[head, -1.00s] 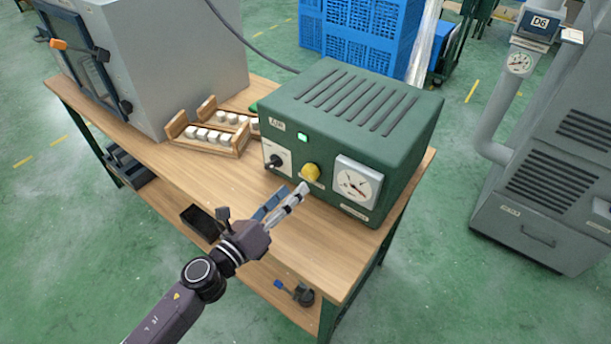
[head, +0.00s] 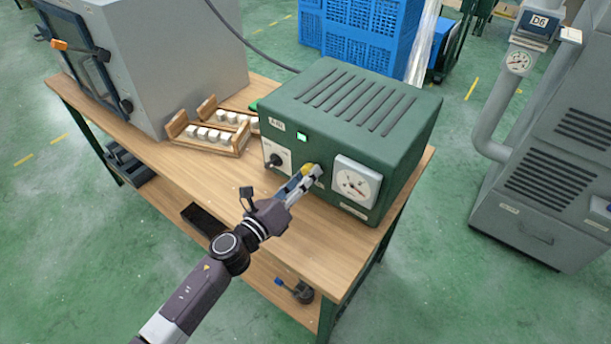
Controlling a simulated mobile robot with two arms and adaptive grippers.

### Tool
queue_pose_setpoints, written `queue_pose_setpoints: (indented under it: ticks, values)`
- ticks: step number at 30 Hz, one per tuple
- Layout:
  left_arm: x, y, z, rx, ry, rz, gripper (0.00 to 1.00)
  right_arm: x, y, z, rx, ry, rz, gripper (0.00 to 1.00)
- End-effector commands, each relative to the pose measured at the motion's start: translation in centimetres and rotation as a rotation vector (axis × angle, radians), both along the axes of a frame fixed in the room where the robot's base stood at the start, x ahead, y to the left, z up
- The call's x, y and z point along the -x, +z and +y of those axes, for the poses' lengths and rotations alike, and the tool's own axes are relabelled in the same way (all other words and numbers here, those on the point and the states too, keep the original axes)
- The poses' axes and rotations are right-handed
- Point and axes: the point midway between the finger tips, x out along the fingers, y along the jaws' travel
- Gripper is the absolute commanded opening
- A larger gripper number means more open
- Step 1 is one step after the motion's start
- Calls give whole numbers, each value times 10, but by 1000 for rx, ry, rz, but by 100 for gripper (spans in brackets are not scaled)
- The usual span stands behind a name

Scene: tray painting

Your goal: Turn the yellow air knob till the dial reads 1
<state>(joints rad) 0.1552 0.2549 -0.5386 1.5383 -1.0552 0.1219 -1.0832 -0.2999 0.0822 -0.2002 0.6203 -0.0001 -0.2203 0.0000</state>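The green air unit (head: 345,105) stands on the wooden table. Its yellow knob (head: 308,169) sits on the front face, mostly hidden by my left gripper. My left gripper (head: 304,174) reaches from the lower left, with its fingertips at the knob. I cannot tell whether the fingers are closed on it. The white dial (head: 357,181) is to the right of the knob; its needle shows, but the numbers are too small to read. A green light (head: 302,136) is lit above the knob. My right gripper is not in view.
A black switch (head: 274,160) on a white plate is left of the knob. Wooden racks with white blocks (head: 215,133) stand further left, beside a grey cabinet (head: 185,50). The table top (head: 325,235) in front of the unit is clear.

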Motion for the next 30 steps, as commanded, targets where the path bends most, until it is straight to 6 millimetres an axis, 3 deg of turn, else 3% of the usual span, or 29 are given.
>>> queue_pose_setpoints:
  ticks: [6, 17, 30]
  values:
    - [0, 0, 0, 0, 1, 1, 5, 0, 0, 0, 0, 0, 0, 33]
    - [0, 0, 0, 59, 1, 43, 5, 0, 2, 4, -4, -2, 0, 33]
    - [0, 1, 0, 351, 1, 256, 5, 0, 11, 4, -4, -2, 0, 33]
